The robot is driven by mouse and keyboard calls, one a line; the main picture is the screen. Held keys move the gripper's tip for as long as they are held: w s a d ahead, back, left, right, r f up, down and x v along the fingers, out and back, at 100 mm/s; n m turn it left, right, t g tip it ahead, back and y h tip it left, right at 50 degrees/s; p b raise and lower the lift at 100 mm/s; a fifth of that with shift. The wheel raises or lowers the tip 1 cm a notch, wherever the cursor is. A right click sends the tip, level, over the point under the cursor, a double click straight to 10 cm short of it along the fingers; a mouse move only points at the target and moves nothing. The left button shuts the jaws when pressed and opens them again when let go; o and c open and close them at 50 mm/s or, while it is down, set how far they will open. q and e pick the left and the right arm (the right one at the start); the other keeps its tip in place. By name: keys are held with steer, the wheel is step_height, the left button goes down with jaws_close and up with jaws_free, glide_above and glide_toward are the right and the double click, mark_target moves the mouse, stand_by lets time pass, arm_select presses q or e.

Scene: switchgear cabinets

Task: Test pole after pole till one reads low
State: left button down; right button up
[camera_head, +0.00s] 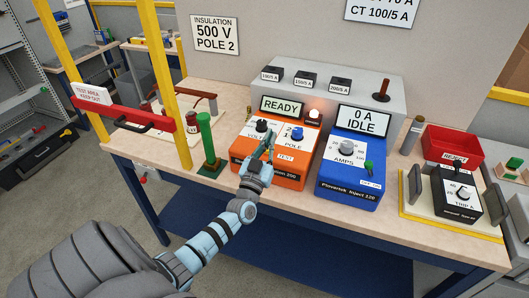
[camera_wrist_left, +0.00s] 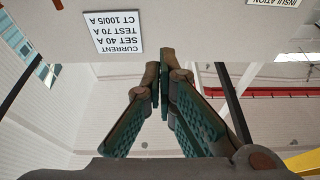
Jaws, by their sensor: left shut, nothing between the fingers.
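The orange insulation tester (camera_head: 262,171) stands on the bench, and its display (camera_head: 282,107) reads READY. It has a dark VOLTS knob (camera_head: 261,126), a blue POLE knob (camera_head: 297,133) and a TEST label (camera_head: 286,156). My left gripper (camera_head: 270,136) is shut and empty over the tester's face, between the two knobs; whether it touches is unclear. Its closed fingers fill the middle of the left wrist view (camera_wrist_left: 164,72). A wall sign (camera_head: 215,35) reads INSULATION 500 V POLE 2. The exact knob settings are too small to read. My right gripper is out of view.
A blue current tester (camera_head: 352,178) reading 0 A IDLE stands right of the orange one. A lit lamp (camera_head: 314,115) is behind. A green post (camera_head: 207,138) stands at left, near a red KEEP OUT barrier (camera_head: 122,117). A red tray (camera_head: 452,146) is at right.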

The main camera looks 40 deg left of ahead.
arm_select(q)
step_height(320, 180, down, 4)
steer(key=shift+f+b, duration=0.1)
steer(key=shift+b, duration=1.1)
